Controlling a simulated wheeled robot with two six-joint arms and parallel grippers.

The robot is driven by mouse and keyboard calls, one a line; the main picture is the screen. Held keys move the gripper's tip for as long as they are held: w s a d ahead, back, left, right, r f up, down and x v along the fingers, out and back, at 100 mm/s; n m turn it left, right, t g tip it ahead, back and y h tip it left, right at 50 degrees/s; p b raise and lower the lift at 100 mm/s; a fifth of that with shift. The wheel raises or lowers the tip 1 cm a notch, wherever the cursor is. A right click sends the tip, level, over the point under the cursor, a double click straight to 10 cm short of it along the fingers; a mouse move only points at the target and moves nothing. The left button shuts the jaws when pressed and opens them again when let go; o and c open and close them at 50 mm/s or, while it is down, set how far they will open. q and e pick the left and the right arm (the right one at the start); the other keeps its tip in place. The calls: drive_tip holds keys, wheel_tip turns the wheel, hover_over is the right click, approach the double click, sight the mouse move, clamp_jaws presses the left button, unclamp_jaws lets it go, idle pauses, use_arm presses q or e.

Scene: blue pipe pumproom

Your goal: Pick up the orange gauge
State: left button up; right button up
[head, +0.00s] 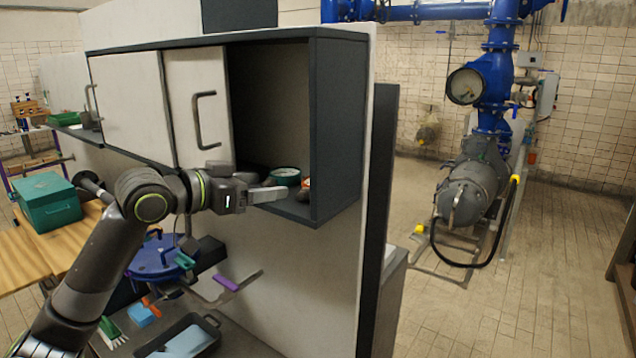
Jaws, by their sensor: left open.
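An open cabinet compartment (338,130) hangs on the wall at the middle of the head view. A small orange thing (306,182), likely the orange gauge, sits on its shelf near the right front; only a small part shows. A round teal-rimmed thing with a pale top (286,176) stands just left of it. My left gripper (268,193) is at the front edge of the shelf, left of both things. Its jaws are open, seen from the side, with nothing visible between them. My right gripper is out of view.
The cabinet's right side wall and shelf edge bound the compartment; a sliding door with a handle (204,120) is to the left. Below lie a dark tray (190,338), a blue round lid (160,258) and a purple-handled tool (226,283). A green box (47,201) stands left.

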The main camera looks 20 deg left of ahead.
sight(305, 187)
use_arm(q)
drive_tip(key=p+x, duration=0.1)
drive_tip(key=x, duration=0.3)
drive_tip(key=shift+d+p, duration=0.1)
drive_tip(key=shift+p, duration=0.2)
drive_tip(key=shift+x, duration=0.85)
drive_tip(key=shift+w+d+f+p, duration=0.1)
drive_tip(key=shift+w+d+p, duration=0.2)
drive_tip(key=shift+p, duration=0.4)
drive_tip(key=p+x, duration=0.2)
drive_tip(key=x, duration=0.1)
drive_tip(key=shift+d, duration=0.1)
drive_tip(key=shift+w+d+f, duration=0.25)
drive_tip(key=shift+w+f, duration=0.1)
drive_tip(key=shift+w, duration=0.2)
drive_tip(key=shift+c, duration=0.2)
drive_tip(key=c, duration=0.8)
